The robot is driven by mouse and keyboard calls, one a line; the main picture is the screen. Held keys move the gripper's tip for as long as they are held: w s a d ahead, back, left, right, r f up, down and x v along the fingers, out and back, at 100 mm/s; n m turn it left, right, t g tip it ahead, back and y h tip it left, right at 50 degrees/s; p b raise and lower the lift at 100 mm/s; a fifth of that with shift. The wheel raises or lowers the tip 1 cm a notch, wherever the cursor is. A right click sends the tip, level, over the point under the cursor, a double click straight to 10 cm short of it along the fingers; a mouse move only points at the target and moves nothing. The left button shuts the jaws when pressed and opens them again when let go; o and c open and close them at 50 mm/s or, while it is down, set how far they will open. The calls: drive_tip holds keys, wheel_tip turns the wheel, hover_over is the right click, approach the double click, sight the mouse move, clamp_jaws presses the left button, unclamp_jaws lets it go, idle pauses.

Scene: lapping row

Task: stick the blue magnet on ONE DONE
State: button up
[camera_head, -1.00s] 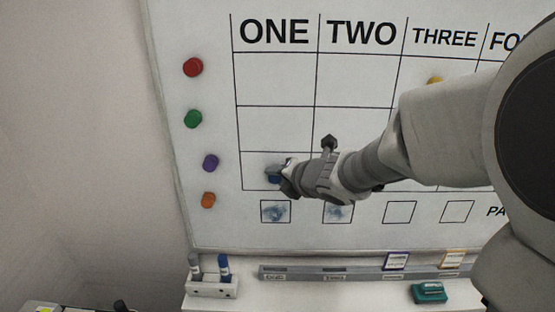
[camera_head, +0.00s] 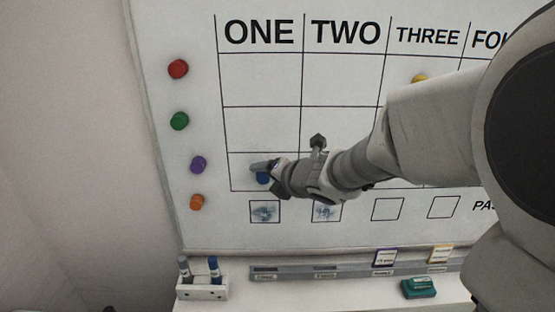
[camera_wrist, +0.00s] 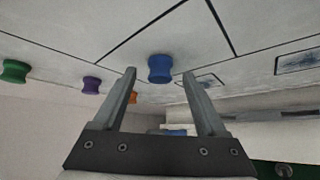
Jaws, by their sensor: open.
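The blue magnet (camera_head: 263,178) is on the whiteboard in the lowest row of the ONE column (camera_head: 259,130). My gripper (camera_head: 265,170) is right at it, with one finger reaching across its upper side. In the wrist view the blue magnet (camera_wrist: 160,68) sits on the board surface between the tips of my gripper (camera_wrist: 159,75). The fingers are open, with a visible gap on both sides of the magnet. No row labels show, and my arm hides part of the TWO and THREE columns.
Red (camera_head: 178,69), green (camera_head: 179,121), purple (camera_head: 198,165) and orange (camera_head: 197,202) magnets line the board's left edge. A yellow magnet (camera_head: 419,79) is under THREE. Below are a marker holder (camera_head: 202,290), a tray rail (camera_head: 300,271) and a teal eraser (camera_head: 419,288).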

drive_tip(key=p+v, duration=0.5)
drive_tip(key=v, duration=1.1)
drive_tip(key=s+d+r+m+h, duration=0.2)
drive_tip(key=d+m+h, duration=0.3)
drive_tip(key=m, duration=0.5)
drive_tip(key=s+d+r+m+h, duration=0.1)
drive_tip(key=d+r+m+h, duration=0.15)
drive_tip(key=d+m, duration=0.55)
drive_tip(key=s+a+f+m+g+y, duration=0.1)
drive_tip(key=s+a+f+m+g, duration=0.1)
drive_tip(key=s+m, duration=0.4)
drive_tip(key=s+a+f+m+g, duration=0.2)
drive_tip(key=s+a+m+g, duration=0.1)
drive_tip(key=s+m, duration=0.3)
drive_tip(key=shift+a+f+m+y, duration=0.35)
drive_tip(key=shift+a+m, duration=0.05)
drive_tip(key=shift+a, duration=0.4)
